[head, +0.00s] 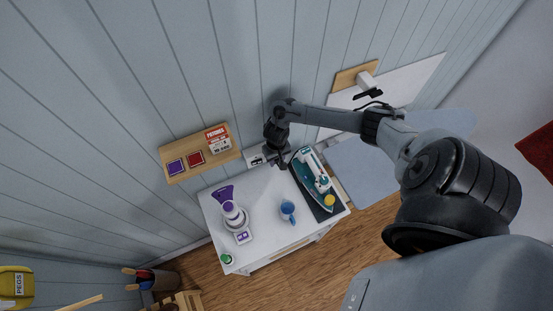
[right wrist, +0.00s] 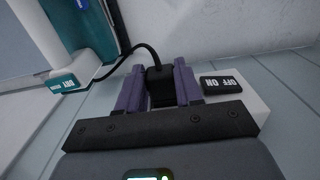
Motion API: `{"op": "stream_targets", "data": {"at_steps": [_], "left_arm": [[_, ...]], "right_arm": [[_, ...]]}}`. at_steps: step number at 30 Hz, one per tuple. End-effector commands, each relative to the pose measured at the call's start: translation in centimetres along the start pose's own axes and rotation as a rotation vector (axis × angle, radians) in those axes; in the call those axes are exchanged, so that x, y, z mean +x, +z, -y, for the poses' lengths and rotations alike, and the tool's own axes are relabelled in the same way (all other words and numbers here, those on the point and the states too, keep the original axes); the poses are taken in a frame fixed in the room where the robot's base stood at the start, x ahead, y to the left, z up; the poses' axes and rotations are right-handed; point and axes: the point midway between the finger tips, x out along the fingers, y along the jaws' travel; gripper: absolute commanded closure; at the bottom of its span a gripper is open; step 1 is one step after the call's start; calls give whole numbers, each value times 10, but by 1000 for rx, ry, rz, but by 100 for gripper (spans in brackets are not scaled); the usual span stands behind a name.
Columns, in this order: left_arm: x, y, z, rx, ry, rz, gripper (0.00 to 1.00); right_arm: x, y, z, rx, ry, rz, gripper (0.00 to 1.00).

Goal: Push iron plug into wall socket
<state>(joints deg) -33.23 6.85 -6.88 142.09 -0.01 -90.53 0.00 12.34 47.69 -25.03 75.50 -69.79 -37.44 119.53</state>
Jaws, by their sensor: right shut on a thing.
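My right gripper (head: 278,160) is at the wall above the back edge of the white cabinet. In the right wrist view its two purple fingers (right wrist: 159,88) are shut on the black iron plug (right wrist: 158,82), with the black cord arching off to the left. The white wall socket (head: 255,158) is right beside the gripper. In the right wrist view the socket (right wrist: 256,106) shows a black OFF/ON switch. The plug's front and the socket holes are hidden, so I cannot tell whether they touch. The teal and white iron (head: 316,172) lies on a dark mat. My left gripper is not in view.
The white cabinet top (head: 265,190) also holds a blue mug (head: 288,209) and a purple and white appliance (head: 232,212). A wooden shelf (head: 180,150) is on the wall to the left. Another wooden shelf (head: 349,77) is at the upper right.

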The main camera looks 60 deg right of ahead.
Motion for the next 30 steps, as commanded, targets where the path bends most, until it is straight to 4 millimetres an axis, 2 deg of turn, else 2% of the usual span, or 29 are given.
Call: {"op": "stream_targets", "data": {"at_steps": [11,12,17,30], "left_arm": [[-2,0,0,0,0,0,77],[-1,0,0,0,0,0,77],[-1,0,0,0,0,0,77],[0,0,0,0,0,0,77]], "right_arm": [[-1,-3,0,1,0,-1,94],[0,-3,0,0,0,-1,59],[0,-3,0,0,0,-1,35],[0,-2,0,0,0,0,35]]}}
